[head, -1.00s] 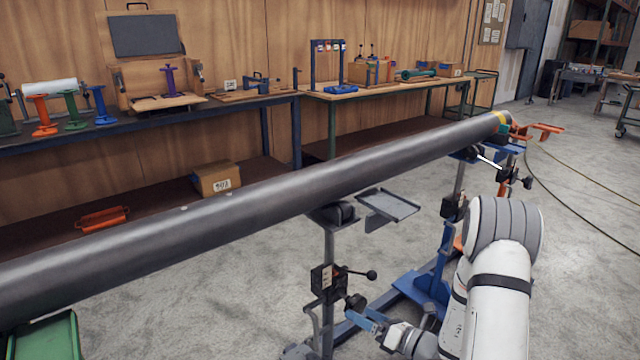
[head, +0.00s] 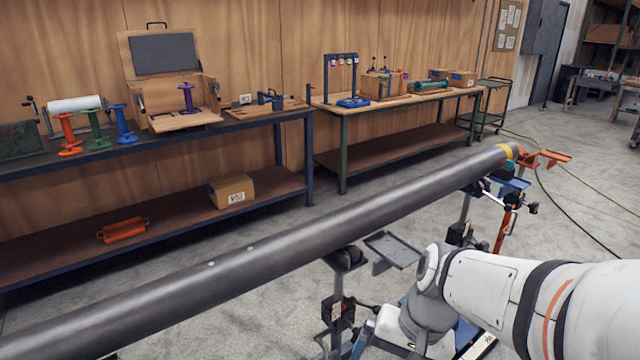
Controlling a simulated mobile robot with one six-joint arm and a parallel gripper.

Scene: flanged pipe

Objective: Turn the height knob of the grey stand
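The grey stand (head: 337,288) holds up the long dark pipe (head: 270,246) from below, near the middle of the view. A black clamp block (head: 336,311) is on its post, with a dark handle (head: 366,308) reaching right toward my arm. My gripper (head: 359,344) is low beside the post, just right of it, and only a bluish part of it shows. My white wrist hides much of that area, so I cannot make out the height knob, the finger opening or any contact.
A small grey tray (head: 393,250) sticks out right of the stand top. Another stand (head: 468,213) and an orange stand (head: 504,222) hold the pipe's far end. Benches (head: 255,200) line the wall behind. Hoses lie on the open floor at right.

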